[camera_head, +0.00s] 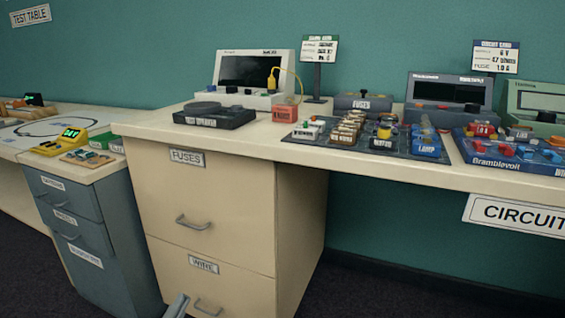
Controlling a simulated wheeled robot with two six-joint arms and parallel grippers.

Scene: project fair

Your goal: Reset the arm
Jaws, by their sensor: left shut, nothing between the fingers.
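My left gripper (178,306) shows only as a small grey tip at the bottom edge, left of centre. It is low in front of the cream drawer cabinet (230,230), near the handle of the lower drawer labelled WIRE. Its fingers are shut with nothing seen between them. I cannot tell whether it touches the drawer front. The rest of the left arm is out of the picture. My right gripper is not in view.
The cream counter (250,146) carries a circuit kit board (345,150), a blue Bramblevolt board (500,158), a black device (213,116) and bench meters. A grey drawer cabinet (85,225) stands left. Dark floor (390,295) is clear under the counter at right.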

